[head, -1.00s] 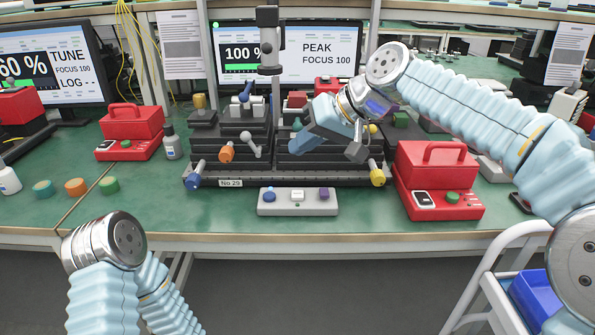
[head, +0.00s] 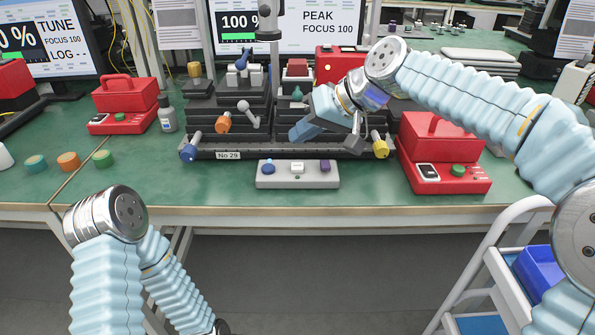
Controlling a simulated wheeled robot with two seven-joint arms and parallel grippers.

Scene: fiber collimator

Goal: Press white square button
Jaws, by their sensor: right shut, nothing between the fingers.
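The white square button (head: 297,167) sits in the middle of a light grey control box (head: 297,182) at the front of the bench. A round blue button (head: 268,168) is on its left and a purple button (head: 325,166) on its right. My right gripper (head: 304,131) comes in from the right and is shut and empty. Its tip shows above the button in the picture, in front of the stepped black stage, apart from the button. My left arm shows at the lower left, below the bench edge, and its gripper is out of view.
The black stage (head: 225,154) labelled No 29, with orange and yellow knobs, stands right behind the box. Red cases stand at right (head: 444,180) and left (head: 124,122). A bottle (head: 167,118) and coloured caps are at left.

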